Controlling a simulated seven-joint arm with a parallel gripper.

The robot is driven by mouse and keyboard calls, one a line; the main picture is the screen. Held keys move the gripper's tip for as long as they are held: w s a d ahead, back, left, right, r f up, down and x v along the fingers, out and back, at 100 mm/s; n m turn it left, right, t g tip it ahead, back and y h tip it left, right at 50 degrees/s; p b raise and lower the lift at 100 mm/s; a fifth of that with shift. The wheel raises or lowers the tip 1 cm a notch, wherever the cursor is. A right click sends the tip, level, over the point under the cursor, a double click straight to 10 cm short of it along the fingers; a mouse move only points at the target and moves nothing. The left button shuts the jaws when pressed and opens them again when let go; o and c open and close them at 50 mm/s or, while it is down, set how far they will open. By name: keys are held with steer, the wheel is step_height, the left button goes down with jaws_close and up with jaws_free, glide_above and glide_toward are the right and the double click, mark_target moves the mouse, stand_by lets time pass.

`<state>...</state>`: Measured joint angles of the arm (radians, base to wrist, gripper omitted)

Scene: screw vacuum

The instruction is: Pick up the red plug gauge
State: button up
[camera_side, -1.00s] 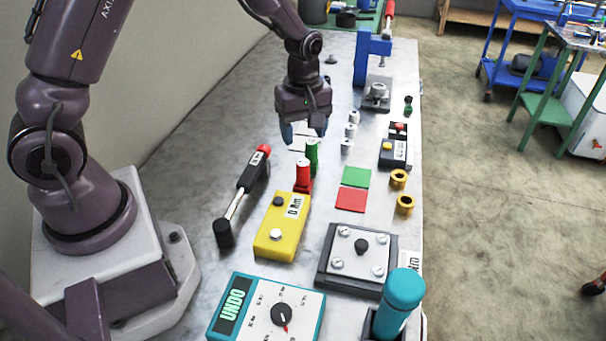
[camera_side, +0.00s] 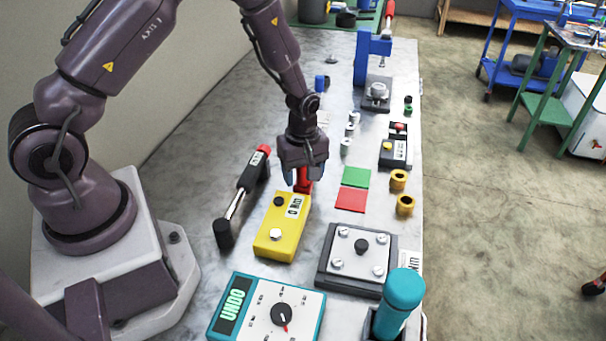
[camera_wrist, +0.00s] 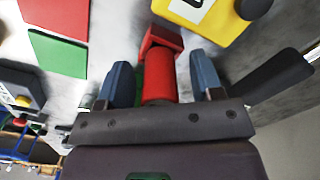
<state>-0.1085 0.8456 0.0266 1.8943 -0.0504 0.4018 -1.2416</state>
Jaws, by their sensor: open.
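The red plug gauge (camera_side: 304,180) stands on the grey bench just behind the yellow box, mostly hidden by my gripper in the side view. In the wrist view the red plug gauge (camera_wrist: 160,72) lies between the two blue fingers, with its red block-like end beyond them. My gripper (camera_side: 304,181) is lowered over it, with its fingers open on either side. In the wrist view my gripper (camera_wrist: 160,80) shows a gap between each finger and the gauge. The green gauge is hidden behind my gripper in the side view.
A yellow box (camera_side: 281,236) stands close in front of the gauge, and a black-handled tool (camera_side: 247,185) lies to the left. Red (camera_side: 351,199) and green (camera_side: 356,177) squares lie flat to the right. A black box (camera_side: 393,152) stands farther right.

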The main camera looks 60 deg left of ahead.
steer(key=c, duration=1)
steer(key=shift+r, duration=0.1)
